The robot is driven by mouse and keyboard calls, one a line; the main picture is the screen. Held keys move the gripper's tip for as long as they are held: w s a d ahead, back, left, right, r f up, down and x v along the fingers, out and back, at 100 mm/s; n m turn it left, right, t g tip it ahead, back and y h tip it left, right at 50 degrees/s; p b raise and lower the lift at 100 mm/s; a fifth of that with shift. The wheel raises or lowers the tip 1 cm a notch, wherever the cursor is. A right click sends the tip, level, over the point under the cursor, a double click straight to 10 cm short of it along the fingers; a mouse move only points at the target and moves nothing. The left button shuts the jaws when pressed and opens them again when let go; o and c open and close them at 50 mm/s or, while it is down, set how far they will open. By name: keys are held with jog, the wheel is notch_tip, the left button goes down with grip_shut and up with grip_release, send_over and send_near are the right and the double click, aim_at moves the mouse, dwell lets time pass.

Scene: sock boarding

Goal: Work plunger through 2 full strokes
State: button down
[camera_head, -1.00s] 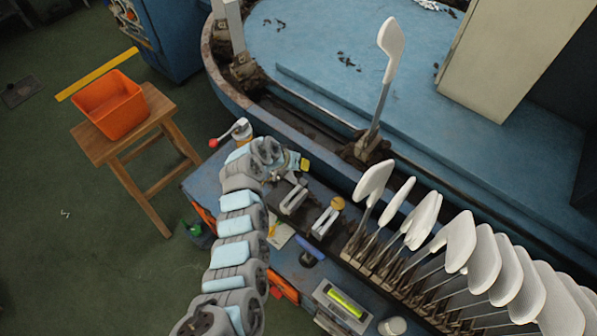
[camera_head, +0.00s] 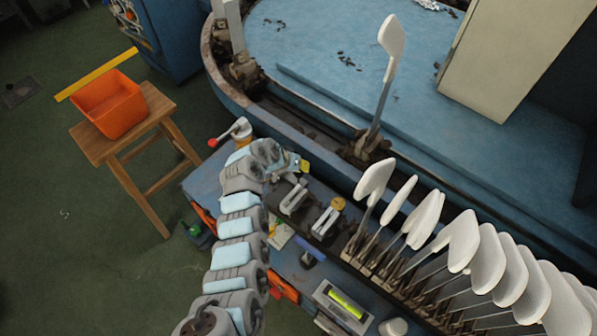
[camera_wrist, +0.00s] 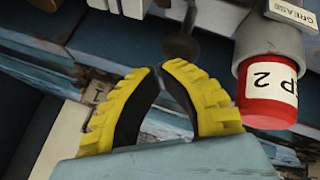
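My gripper (camera_wrist: 160,70) shows in the wrist view with yellow ribbed fingers and black pads. Its tips are close together, with only a thin gap and nothing seen held between them. A dark rounded knob on a stem (camera_wrist: 181,47) lies just beyond the tips; I cannot tell whether they touch it. A grey cylinder with a red, lettered end (camera_wrist: 268,95) is to the right, beside a "GREASE" label (camera_wrist: 292,12). In the head view my gripper (camera_head: 303,166) is over the blue bench, and a pale fitting (camera_head: 241,129) with a red-knobbed lever (camera_head: 213,142) stands left of it. I cannot tell which part is the plunger.
The curved blue machine edge (camera_head: 228,88) is behind.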

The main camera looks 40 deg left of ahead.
jog(key=shift+f+b, duration=1)
jog(key=shift+f, duration=0.3)
dwell(1.3)
jog(key=shift+r, duration=0.1)
jog(key=shift+s+r+p, duration=0.1)
jog(key=shift+r+p, duration=0.9)
jog(key=shift+r, duration=0.7)
jog(key=shift+r+p, duration=0.15)
jog(key=shift+p, duration=0.15)
jog(key=shift+r+p, duration=1.45)
jog(key=shift+r, duration=0.95)
jog(key=shift+f, duration=0.1)
